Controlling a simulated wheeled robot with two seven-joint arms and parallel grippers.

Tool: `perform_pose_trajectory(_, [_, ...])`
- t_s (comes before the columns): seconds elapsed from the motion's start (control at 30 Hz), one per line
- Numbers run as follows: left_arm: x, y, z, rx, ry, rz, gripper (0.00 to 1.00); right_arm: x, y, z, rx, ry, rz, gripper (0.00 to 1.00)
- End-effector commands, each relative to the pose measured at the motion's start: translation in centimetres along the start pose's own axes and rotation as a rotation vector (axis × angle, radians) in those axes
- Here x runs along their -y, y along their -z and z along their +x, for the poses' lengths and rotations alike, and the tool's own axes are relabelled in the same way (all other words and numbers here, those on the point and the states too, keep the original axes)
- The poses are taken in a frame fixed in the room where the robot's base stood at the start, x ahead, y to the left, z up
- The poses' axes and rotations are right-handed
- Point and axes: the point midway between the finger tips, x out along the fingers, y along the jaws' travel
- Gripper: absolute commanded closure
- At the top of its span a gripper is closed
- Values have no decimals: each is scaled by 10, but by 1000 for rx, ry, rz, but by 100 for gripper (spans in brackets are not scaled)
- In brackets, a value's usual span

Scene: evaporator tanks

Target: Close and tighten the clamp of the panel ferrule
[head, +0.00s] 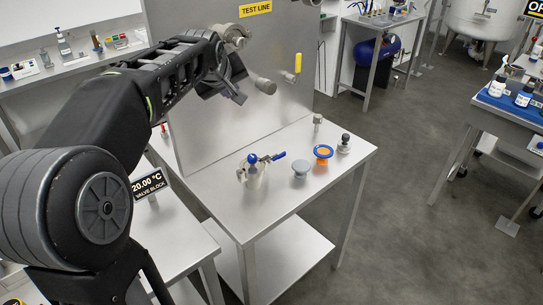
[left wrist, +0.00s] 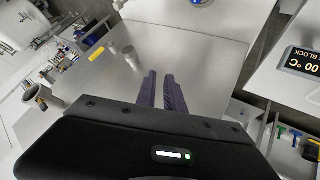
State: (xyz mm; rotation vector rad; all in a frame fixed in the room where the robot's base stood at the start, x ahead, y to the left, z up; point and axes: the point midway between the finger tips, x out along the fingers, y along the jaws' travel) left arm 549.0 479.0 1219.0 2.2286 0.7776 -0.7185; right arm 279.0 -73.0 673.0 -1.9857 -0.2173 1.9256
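A round metal fitting (head: 236,36), which looks like the panel ferrule with its clamp, sits on the upright steel panel (head: 290,45) beside the TEST LINE sign. My left arm partly covers it, so I cannot tell how the clamp stands. My left gripper (head: 226,92) is in front of the panel, just below this fitting and left of a short metal stub (head: 264,86). In the left wrist view, the fingers of my left gripper (left wrist: 160,88) point at the panel with a narrow, empty gap between them. My right gripper is not in view.
A yellow-handled valve (head: 297,64) juts from the panel. The table's front is clear.

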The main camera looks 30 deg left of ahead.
Motion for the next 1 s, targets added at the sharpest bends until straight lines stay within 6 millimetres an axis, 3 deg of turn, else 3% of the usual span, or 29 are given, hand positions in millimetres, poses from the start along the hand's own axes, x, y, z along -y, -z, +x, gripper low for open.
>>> perform_pose_trajectory(0.5, [2,-84,75,167,-120,15,87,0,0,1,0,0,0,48])
perform_pose_trajectory(0.8, [-1,-137,106,251,-167,30,87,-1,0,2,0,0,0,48])
perform_pose_trajectory(1.0, [-2,-161,118,285,-185,38,87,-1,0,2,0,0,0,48])
